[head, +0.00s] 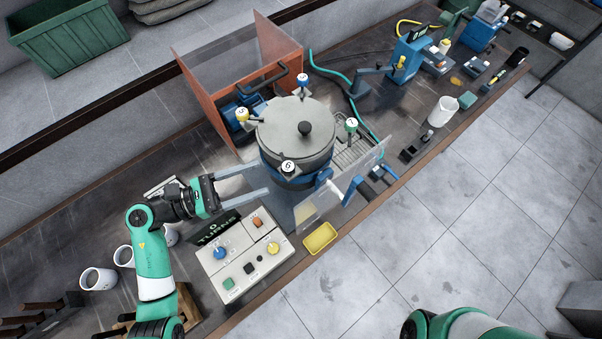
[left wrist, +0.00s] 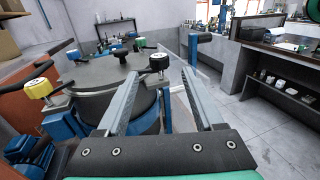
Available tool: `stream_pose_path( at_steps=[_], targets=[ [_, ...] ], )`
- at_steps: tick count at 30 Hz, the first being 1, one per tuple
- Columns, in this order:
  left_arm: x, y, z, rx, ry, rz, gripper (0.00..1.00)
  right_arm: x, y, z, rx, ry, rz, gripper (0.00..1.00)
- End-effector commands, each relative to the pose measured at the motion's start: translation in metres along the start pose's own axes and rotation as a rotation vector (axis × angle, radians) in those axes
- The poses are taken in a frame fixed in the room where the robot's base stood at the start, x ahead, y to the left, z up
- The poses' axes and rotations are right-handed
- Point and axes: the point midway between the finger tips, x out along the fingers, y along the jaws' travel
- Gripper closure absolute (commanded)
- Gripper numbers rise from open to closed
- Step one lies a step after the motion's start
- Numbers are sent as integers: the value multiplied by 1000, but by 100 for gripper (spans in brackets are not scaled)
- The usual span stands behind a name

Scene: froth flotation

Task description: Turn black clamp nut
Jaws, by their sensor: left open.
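The black clamp nut (head: 288,168), with a white top marked 6, sits at the near rim of the grey lidded vessel (head: 290,122). It also shows in the left wrist view (left wrist: 158,64), between the lines of my two fingers and beyond their tips. My left gripper (head: 256,181) is open and empty, its fingers pointing at the nut from the left and apart from it. Yellow (head: 242,115), blue (head: 303,79) and green (head: 351,126) clamp nuts stand around the same rim. My right gripper is out of view; only part of that arm shows at the bottom.
A control box (head: 240,262) with buttons and a small "0 TURNS" display (head: 214,229) stand below my left gripper. A clear panel (head: 325,208) and yellow tray (head: 320,238) are near the bench edge. White mugs (head: 98,279) stand at left.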

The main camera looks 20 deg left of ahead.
Motion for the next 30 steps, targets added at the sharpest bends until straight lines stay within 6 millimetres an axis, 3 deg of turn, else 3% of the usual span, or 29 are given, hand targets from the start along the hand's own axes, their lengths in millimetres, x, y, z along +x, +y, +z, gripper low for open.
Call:
stream_pose_path(
  at_steps=[8,11,21,25,30],
  targets=[
    [5,1,-1,-2,-3,1,31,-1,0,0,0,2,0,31],
    [19,1,0,-4,-4,-1,31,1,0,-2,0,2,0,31],
    [93,0,-1,-4,-4,-1,31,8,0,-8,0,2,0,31],
    [109,1,-1,-5,-4,1,31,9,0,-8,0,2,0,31],
    [116,2,-2,-4,-4,4,31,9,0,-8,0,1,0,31]
  ],
)
